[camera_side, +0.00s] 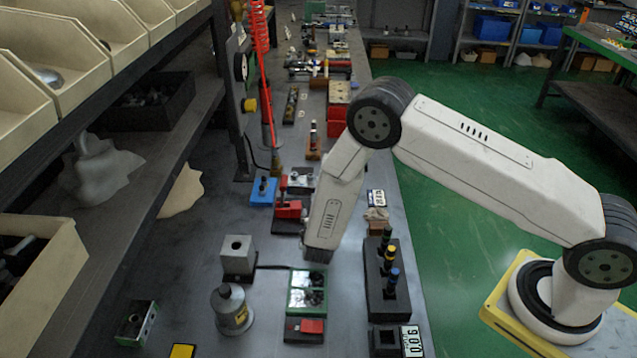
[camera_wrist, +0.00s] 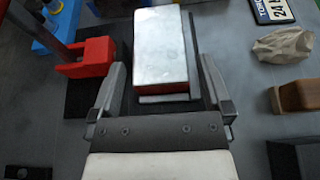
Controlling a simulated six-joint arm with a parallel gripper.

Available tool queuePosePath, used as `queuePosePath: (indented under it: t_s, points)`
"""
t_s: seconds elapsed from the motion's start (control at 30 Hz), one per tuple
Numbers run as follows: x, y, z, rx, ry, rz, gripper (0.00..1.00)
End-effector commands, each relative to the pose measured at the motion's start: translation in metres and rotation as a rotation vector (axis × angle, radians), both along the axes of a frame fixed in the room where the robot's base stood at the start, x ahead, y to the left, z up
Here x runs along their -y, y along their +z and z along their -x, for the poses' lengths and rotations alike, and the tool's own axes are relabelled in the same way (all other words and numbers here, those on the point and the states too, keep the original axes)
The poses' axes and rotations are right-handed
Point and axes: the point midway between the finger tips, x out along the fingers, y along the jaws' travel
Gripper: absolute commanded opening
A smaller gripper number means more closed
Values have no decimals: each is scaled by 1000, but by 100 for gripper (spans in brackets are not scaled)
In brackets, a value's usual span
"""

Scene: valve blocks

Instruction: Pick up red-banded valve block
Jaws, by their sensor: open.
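A block with a pale silver top (camera_wrist: 163,45) and a red strip (camera_wrist: 165,88) along its near side lies in the middle of the wrist view. It rests on or beside a dark plate and appears to be the red-banded valve block. My gripper (camera_wrist: 161,62) is open, with one finger to the left and one to the right of the block and gaps at both sides. I cannot tell how far the fingertips are above it. In the side view my arm covers this spot, and only the dark lower end of my gripper (camera_side: 318,254) shows.
A red clamp (camera_wrist: 90,58) stands close to the left finger. A crumpled cloth (camera_wrist: 285,45) and a brown wooden block (camera_wrist: 297,95) lie to the right. In the side view, a dark rack (camera_side: 388,292) with banded pegs and a green tray (camera_side: 307,271) are nearby.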

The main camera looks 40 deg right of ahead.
Motion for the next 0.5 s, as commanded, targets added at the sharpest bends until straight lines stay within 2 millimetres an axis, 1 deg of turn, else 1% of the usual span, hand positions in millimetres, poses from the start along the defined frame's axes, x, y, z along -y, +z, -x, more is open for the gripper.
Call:
queuePosePath:
  t_s: [0.33, 0.37, 0.4, 0.47, 0.5]
  points:
    - [0, 0, 0, 0, 1, 0, 100]
    - [0, 0, 0, 1, 1, 0, 97]
    - [0, 0, 0, 1, 1, 0, 84]
    - [0, 0, 0, 2, 1, 0, 65]
    - [0, 0, 0, 1, 1, 0, 52]
